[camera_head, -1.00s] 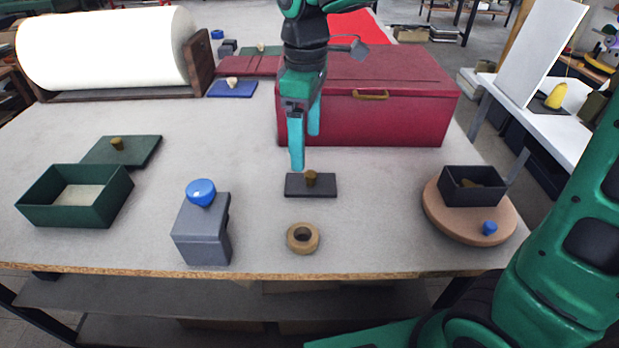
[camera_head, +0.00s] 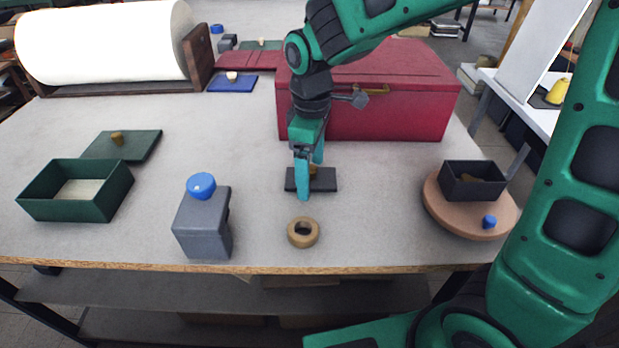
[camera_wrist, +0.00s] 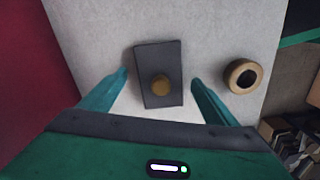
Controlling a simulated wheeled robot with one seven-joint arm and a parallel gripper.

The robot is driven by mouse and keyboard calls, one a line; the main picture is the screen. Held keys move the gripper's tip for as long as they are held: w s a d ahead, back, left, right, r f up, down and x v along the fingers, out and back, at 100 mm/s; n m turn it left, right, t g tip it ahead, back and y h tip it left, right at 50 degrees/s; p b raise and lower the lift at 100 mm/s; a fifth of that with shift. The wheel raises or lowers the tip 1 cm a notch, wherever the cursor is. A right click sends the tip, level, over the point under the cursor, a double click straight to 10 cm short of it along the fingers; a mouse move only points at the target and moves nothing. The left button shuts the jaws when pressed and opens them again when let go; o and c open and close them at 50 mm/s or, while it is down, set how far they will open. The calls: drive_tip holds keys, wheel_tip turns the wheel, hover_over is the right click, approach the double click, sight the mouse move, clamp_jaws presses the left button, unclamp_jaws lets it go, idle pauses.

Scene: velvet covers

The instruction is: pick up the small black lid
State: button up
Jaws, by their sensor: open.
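The small black lid (camera_head: 325,181) lies flat on the grey table, a dark rectangle with a brass-coloured knob. In the wrist view the lid (camera_wrist: 158,62) shows whole, with its knob (camera_wrist: 160,84) close to the line between the fingertips. My gripper (camera_head: 304,188) is low over the lid's left part in the head view and hides some of it and part of the knob. In the wrist view my gripper (camera_wrist: 160,76) is open, one finger on each side of the lid, with nothing held. I cannot tell how high the fingertips are above the table.
A tan ring (camera_head: 303,232) lies in front of the lid. A grey block with a blue knob (camera_head: 202,222) stands to the left. A black open box (camera_head: 472,186) sits on a round wooden board (camera_head: 440,216) at right. A large red chest (camera_head: 400,118) stands behind.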

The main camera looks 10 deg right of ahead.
drive_tip(key=c, duration=1.1)
drive_tip(key=shift+c, duration=0.2)
drive_tip(key=shift+r, duration=0.15)
